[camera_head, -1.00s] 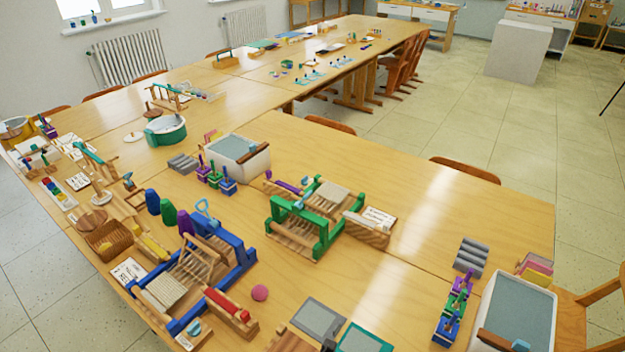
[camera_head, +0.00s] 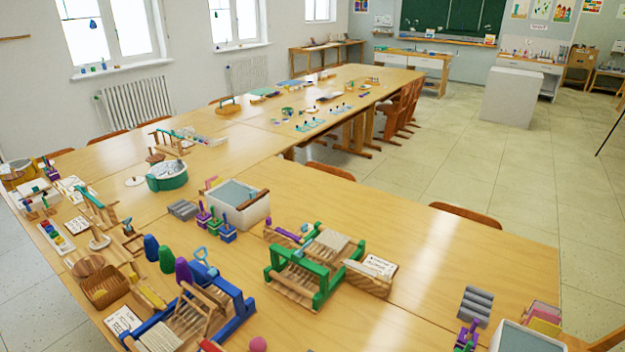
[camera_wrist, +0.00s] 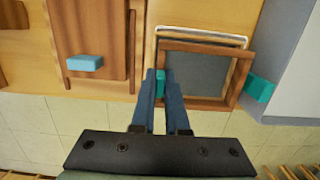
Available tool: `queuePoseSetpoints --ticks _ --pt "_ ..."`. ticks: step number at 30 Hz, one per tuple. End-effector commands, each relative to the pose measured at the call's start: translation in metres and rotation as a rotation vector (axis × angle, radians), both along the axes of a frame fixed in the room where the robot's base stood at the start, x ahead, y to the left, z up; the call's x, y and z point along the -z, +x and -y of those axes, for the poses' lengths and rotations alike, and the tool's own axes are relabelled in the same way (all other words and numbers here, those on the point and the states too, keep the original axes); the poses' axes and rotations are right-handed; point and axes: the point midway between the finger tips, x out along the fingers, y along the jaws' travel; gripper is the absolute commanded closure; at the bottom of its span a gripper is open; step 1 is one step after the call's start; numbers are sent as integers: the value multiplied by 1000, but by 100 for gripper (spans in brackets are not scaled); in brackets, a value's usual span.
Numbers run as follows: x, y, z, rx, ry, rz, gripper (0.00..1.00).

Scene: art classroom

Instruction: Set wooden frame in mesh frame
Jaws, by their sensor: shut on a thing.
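In the wrist view, my gripper (camera_wrist: 163,78) has its two blue fingers closed on a teal handle at the left side of the wooden frame (camera_wrist: 243,78). A second teal handle sticks out at the frame's right side. The wooden frame lies over the mesh frame (camera_wrist: 200,72), whose grey mesh shows through the opening and whose pale rim shows past the top edge. The wooden frame looks slightly turned against that rim. I cannot tell whether the two touch. Neither my gripper nor these frames can be made out in the head view.
A wooden piece with a teal block (camera_wrist: 85,63) lies left of the frames. A white tub (camera_wrist: 298,85) stands close at the right. The head view shows a green press (camera_head: 312,285), a blue press (camera_head: 235,308) and a white basin (camera_head: 240,205).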

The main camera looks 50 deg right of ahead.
Motion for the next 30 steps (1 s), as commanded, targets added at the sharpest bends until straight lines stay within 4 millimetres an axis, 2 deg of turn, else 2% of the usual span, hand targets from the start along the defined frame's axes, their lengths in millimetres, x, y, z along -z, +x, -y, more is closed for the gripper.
queuePoseSetpoints --ticks 11,30 --pt "1 0 0 0 0 0 100" --pt "16 0 0 0 -1 1 100"
